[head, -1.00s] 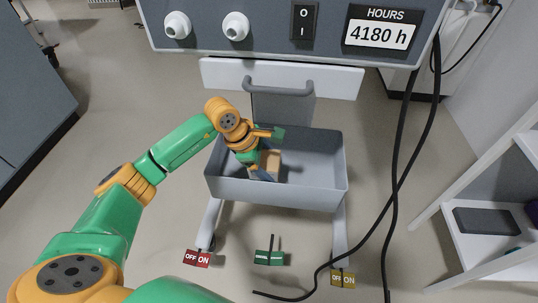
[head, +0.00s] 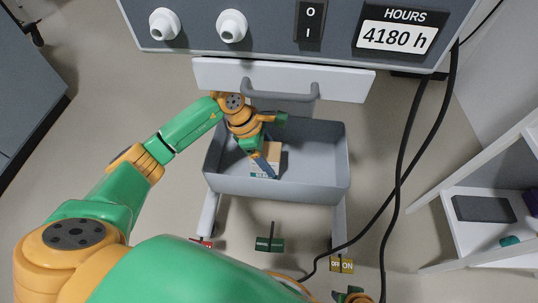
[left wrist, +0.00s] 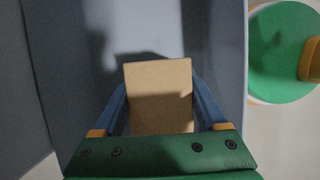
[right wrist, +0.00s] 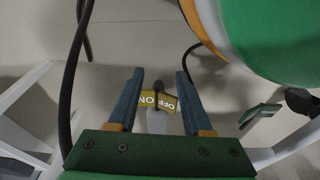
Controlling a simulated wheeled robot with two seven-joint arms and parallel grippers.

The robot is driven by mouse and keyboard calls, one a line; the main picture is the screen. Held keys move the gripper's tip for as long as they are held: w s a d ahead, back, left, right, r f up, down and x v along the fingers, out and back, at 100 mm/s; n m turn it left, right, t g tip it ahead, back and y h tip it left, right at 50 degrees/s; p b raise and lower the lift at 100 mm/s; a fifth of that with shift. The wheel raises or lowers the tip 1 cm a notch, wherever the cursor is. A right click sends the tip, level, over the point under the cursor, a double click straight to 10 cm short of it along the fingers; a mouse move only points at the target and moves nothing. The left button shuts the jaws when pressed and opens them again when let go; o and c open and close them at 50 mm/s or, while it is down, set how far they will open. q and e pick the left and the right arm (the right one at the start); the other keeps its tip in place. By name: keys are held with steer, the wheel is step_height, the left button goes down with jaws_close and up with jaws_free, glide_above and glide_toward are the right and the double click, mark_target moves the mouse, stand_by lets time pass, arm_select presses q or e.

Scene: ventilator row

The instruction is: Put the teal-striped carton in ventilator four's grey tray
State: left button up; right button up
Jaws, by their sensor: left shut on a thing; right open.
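The carton (head: 270,158) is inside the grey tray (head: 275,187), with a tan face and a teal-marked side in the head view. My left gripper (head: 264,163) reaches down into the tray and is shut on the carton. In the left wrist view the carton (left wrist: 158,95) shows its plain tan face between the blue fingers. I cannot tell whether it touches the tray floor. My right gripper (right wrist: 159,80) is open and empty, low down near a yellow OFF/ON tag (right wrist: 158,103). In the head view the right gripper (head: 352,295) shows only partly at the bottom edge.
The ventilator panel (head: 300,25) reading 4180 h overhangs the tray. Black cables (head: 410,150) hang right of the tray. A green tag (head: 270,244) and a mostly covered red tag (head: 203,242) are at the front. A white shelf (head: 485,235) stands at the right.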

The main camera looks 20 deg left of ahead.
arm_select(q)
steer(key=shift+f, duration=0.15)
arm_select(e)
steer(key=shift+w+r, duration=0.15)
arm_select(q)
steer(key=o, duration=1.4)
arm_select(e)
steer(key=shift+r, duration=0.1)
arm_select(q)
steer(key=shift+r, duration=0.25)
steer(key=shift+a+r+p, duration=0.25)
steer(key=shift+r+p, duration=0.15)
steer(key=shift+r, duration=0.25)
steer(key=s+a, duration=0.1)
steer(key=a, duration=0.3)
steer(key=s+a, duration=0.1)
steer(key=a, duration=0.2)
steer(key=s+a, duration=0.1)
steer(key=a, duration=0.3)
steer(key=shift+a+f, duration=0.2)
steer(key=shift+a, duration=0.1)
arm_select(e)
steer(key=shift+s+d+f, duration=0.1)
steer(key=shift+s+f, duration=0.4)
steer(key=shift+f, duration=0.05)
